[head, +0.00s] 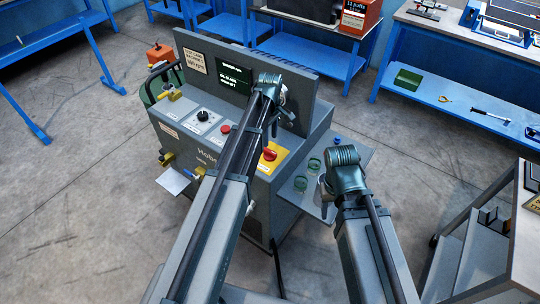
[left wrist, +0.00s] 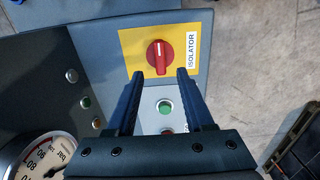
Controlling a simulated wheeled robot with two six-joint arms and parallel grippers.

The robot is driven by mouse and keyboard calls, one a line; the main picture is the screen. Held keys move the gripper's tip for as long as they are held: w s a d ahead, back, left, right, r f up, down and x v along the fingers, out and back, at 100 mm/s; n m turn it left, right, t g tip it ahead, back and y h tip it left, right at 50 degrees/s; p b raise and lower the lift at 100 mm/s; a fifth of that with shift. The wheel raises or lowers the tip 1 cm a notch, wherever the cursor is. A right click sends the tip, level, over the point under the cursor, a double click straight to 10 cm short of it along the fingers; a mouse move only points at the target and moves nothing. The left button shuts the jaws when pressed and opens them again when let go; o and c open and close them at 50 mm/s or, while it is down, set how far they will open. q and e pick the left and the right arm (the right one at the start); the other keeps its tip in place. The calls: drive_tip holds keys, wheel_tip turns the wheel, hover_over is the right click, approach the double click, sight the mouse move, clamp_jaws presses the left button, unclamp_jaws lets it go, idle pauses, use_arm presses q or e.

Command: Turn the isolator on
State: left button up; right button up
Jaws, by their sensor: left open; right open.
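The isolator is a red rotary knob (left wrist: 159,54) on a yellow square plate (left wrist: 132,45), with a white "ISOLATOR" label beside it. A pale mark on the knob runs up and down in the left wrist view. In the head view the knob (head: 269,154) is on the right part of the machine's sloped panel. My left gripper (left wrist: 160,74) is open; its fingertips are either side of the knob's lower end in the picture. I cannot tell whether they touch it. My right gripper (head: 324,193) is open and empty, by the side shelf, well apart from the knob.
A green button (left wrist: 165,106) is between my left fingers, and a gauge (left wrist: 42,157) is close by. The machine's upright back panel (head: 205,65) stands behind the controls. A side shelf (head: 345,158) holds green rings. A trolley (head: 480,245) stands at the right.

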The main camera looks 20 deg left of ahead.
sight(270, 151)
use_arm(q)
wheel_tip(270, 151, down, 7)
drive_tip(key=b, duration=0.6)
clamp_jaws()
